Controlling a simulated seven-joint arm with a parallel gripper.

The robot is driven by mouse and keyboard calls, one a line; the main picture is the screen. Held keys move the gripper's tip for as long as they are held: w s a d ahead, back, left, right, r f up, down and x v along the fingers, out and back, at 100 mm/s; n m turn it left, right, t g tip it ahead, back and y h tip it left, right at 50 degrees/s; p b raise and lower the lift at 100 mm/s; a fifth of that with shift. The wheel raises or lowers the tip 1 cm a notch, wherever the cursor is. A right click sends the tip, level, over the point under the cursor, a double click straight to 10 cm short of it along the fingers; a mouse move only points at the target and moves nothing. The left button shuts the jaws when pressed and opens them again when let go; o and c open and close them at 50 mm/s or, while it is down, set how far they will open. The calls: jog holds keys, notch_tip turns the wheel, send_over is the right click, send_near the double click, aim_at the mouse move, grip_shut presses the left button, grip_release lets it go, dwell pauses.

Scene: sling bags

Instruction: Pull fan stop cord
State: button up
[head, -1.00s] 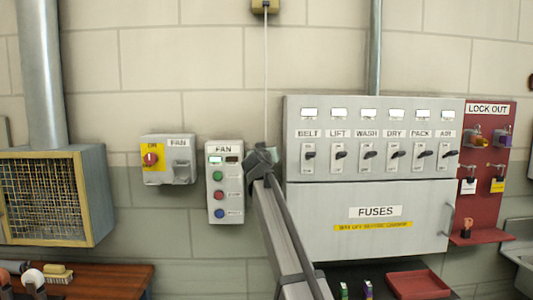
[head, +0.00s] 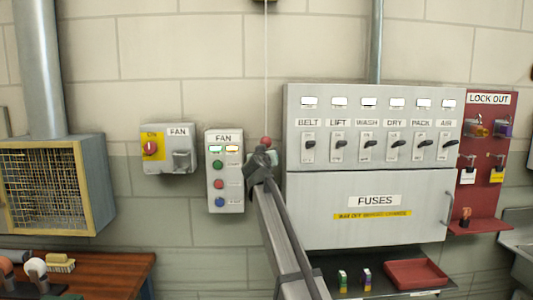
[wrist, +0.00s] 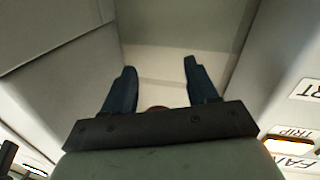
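In the wrist view the fingers of my gripper (wrist: 160,85) stand apart. A small reddish piece of the ball (wrist: 157,108) shows between them at the palm's edge; the rest is hidden. Left of the gripper is the grey FAN panel (head: 225,190) with green, red and blue buttons; both its upper lamps look lit.
The FUSES cabinet (head: 320,205) with a row of switches stands close right of my gripper. The yellow-and-grey FAN switch (head: 155,165) and a caged vent (head: 100,190) are to the left. A red lockout board (head: 490,205) is at the right.

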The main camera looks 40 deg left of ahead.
jog(key=shift+o, duration=1)
jog(key=v, duration=1.3)
jog(key=shift+s+d, duration=0.25)
jog(key=shift+s, duration=0.1)
